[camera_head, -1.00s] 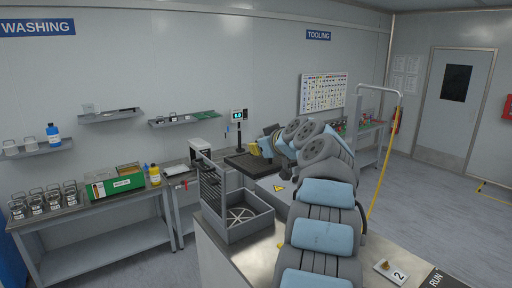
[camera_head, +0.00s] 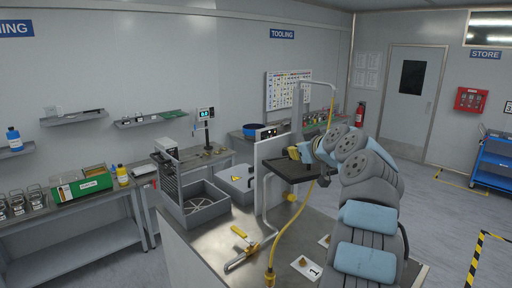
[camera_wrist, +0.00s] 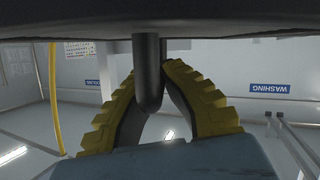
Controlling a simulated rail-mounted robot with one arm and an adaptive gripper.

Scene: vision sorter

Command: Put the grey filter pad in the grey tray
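I cannot make out a grey filter pad in either view. A square grey tray (camera_head: 222,208) with an open top and a round spoked insert stands on the metal bench, left of my arm. My gripper (camera_head: 293,153) is at the far end of my arm, beside a raised dark platform (camera_head: 297,173). In the wrist view its yellow toothed fingers (camera_wrist: 163,75) lean in towards each other. A dark bar crosses in front of the fingertips and hides whether they hold anything.
A bent pipe with a yellow hose (camera_head: 300,215) rises from the bench between the grey tray and my arm. A yellow-handled tool (camera_head: 243,238) and a numbered card (camera_head: 306,267) lie on the bench.

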